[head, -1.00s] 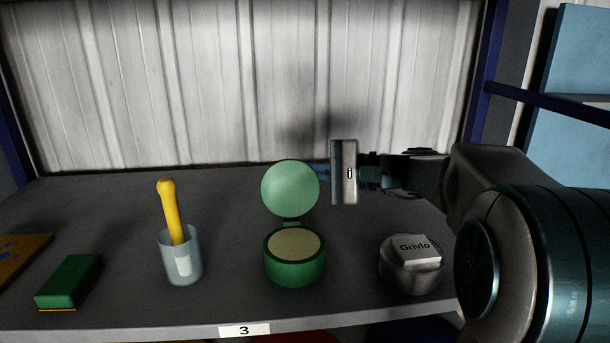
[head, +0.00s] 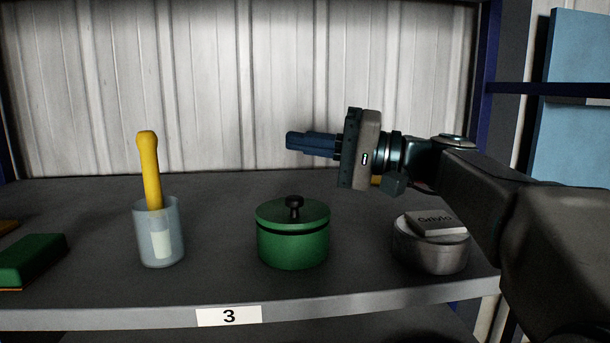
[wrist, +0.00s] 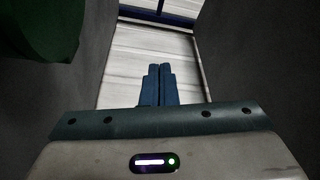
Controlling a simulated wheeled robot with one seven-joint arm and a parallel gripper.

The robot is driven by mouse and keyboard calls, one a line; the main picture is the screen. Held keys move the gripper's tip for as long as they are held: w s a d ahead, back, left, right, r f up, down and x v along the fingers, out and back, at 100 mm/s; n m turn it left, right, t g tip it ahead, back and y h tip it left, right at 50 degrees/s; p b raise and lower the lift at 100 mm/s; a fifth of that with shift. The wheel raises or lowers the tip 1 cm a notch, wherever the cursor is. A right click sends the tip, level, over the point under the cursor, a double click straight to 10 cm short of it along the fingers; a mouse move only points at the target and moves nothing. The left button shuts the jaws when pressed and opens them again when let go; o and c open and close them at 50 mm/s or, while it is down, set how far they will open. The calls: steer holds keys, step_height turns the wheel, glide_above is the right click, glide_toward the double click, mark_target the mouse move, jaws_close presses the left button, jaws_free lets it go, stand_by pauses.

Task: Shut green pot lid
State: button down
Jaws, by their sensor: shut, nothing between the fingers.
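The green pot (head: 293,247) stands upright on the grey shelf, near its front edge. Its green lid (head: 275,212), with a dark knob on top, lies flat on the pot's rim, closed. My gripper (head: 290,142) is above and behind the pot, apart from it, pointing left. Its blue fingers are together and empty; they also show in the wrist view (wrist: 160,72). A dark green shape, probably part of the pot (wrist: 42,25), shows at the upper left of the wrist view.
Left of the pot stands a clear cup (head: 160,245) with a yellow-handled tool (head: 150,170). A green block (head: 28,258) lies farther left. A corrugated wall (head: 230,80) closes the back.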

mark_target(309, 202)
steer(key=s+n+b, duration=0.1)
steer(key=n+b, duration=0.1)
steer(key=b, duration=0.1)
steer(key=shift+s+f+y, duration=0.3)
steer(key=shift+s, duration=0.1)
steer(key=shift+s+d+b, duration=0.15)
steer(key=shift+s+b, duration=0.6)
steer(key=shift+b, duration=0.1)
steer(key=shift+s, duration=0.1)
